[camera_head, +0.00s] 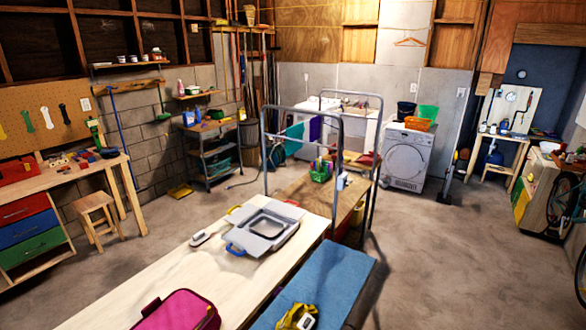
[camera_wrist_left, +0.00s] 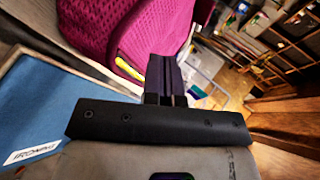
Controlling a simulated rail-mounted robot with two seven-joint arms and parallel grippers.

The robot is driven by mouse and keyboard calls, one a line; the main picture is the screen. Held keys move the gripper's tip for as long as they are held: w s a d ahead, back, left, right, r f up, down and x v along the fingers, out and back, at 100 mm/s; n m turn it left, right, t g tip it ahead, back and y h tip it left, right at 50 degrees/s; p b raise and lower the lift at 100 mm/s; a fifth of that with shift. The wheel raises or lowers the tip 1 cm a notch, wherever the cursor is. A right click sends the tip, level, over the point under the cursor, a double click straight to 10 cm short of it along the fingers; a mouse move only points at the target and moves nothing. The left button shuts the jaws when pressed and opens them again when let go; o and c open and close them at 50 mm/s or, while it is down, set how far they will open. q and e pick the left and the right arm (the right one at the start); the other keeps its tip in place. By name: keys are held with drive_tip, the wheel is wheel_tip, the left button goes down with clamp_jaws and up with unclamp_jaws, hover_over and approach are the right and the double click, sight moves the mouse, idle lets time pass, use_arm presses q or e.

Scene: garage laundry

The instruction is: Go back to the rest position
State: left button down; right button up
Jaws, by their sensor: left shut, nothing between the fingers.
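My left gripper (camera_wrist_left: 166,75) shows only in the left wrist view. Its two dark fingers are together with nothing between them. They appear in front of a magenta fabric bag (camera_wrist_left: 150,30), and I cannot tell whether they touch it. Neither of my arms shows in the head view, and my right gripper is in no view. The magenta bag also lies at the near end of the wooden table in the head view (camera_head: 178,311).
The long wooden table (camera_head: 150,270) carries a grey case (camera_head: 262,230) and a small white brush-like item (camera_head: 200,238). A blue board (camera_head: 320,285) with a yellow item (camera_head: 298,316) lies beside it. A metal frame (camera_head: 338,180) stands upright behind. Open concrete floor lies right.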

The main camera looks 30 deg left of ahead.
use_arm(q)
drive_tip(key=s+d+r+n+g+h, duration=0.1)
drive_tip(key=s+d+h, duration=0.2)
drive_tip(key=d, duration=0.9)
drive_tip(key=s+d+n+h, duration=0.1)
drive_tip(key=s+d+h, duration=0.2)
drive_tip(key=d, duration=1)
drive_tip(key=s+d+r+n+g+h, duration=0.1)
drive_tip(key=s+d+h, duration=0.2)
drive_tip(key=d, duration=0.9)
wheel_tip(320, 180, up, 15)
drive_tip(key=p, duration=1.5)
drive_tip(key=shift+d, duration=0.1)
